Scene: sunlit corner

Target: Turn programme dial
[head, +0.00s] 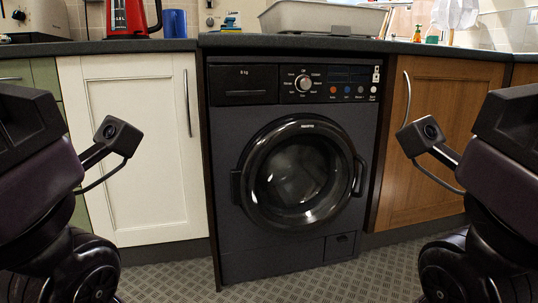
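A dark grey washing machine (222,190) stands under the worktop in the middle of the head view. Its programme dial (303,83) is a round silver-white knob on the top control panel, with small printed labels around it. The round door (298,172) below is shut. My left and right arms show at the picture's left and right edges, each with a small camera on a bracket. The fingers of both grippers are out of view, and nothing of mine touches the dial.
A white cupboard door (135,150) is left of the machine and a wooden one (440,140) right. A detergent drawer (243,84) is left of the dial; several coloured buttons (347,90) are right. The worktop (290,42) overhangs above. Floor before the machine is clear.

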